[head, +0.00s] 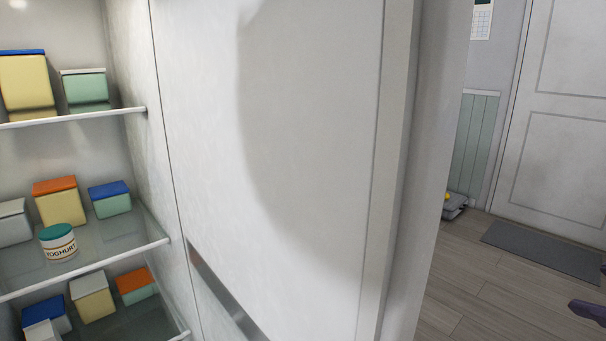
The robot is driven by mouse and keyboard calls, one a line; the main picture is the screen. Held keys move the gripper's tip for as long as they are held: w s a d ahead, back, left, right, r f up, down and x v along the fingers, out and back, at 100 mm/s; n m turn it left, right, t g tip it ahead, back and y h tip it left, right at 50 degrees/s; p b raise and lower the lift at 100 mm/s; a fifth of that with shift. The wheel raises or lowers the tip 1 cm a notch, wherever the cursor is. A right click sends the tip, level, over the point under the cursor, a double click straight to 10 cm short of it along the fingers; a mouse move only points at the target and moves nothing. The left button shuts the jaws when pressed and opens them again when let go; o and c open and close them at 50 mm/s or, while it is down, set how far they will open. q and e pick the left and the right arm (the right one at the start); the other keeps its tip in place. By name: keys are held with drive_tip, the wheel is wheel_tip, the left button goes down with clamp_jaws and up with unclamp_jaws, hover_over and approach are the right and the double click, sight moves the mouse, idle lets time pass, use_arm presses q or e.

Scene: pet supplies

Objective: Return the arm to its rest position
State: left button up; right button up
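A dark purple part, which looks like the tip of my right gripper (588,311), enters at the lower right edge. Most of it is cut off by the frame, so its opening cannot be made out. It is over the floor, to the right of the white fridge door or panel (290,150) and apart from it. Nothing is seen held in the part that shows. My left gripper and arm are not in view.
Glass fridge shelves (120,238) at left hold several coloured boxes and a yoghurt jar (58,243). At right are a wooden floor (490,300), a grey mat (550,250), a white room door (560,120) and a grey object (454,208) by the wall.

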drive_tip(key=s+d+f+n+g+h, duration=0.1)
drive_tip(key=s+g+h, duration=0.15)
drive_tip(key=s, duration=0.55)
drive_tip(key=s+d+f+n+g+h, duration=0.1)
drive_tip(key=s+g, duration=0.3)
drive_tip(key=s, duration=0.4)
drive_tip(key=s+a+f+m+g+y, duration=0.1)
drive_tip(key=a+f+m+y, duration=0.2)
drive_tip(key=a, duration=0.5)
drive_tip(key=s+a+f+m+y, duration=0.2)
drive_tip(key=a+m+y, duration=0.15)
drive_tip(key=a, duration=0.55)
wheel_tip(320, 180, up, 54)
drive_tip(key=p, duration=5.4)
drive_tip(key=shift+w+d+r, duration=0.15)
drive_tip(key=shift+w+d, duration=0.05)
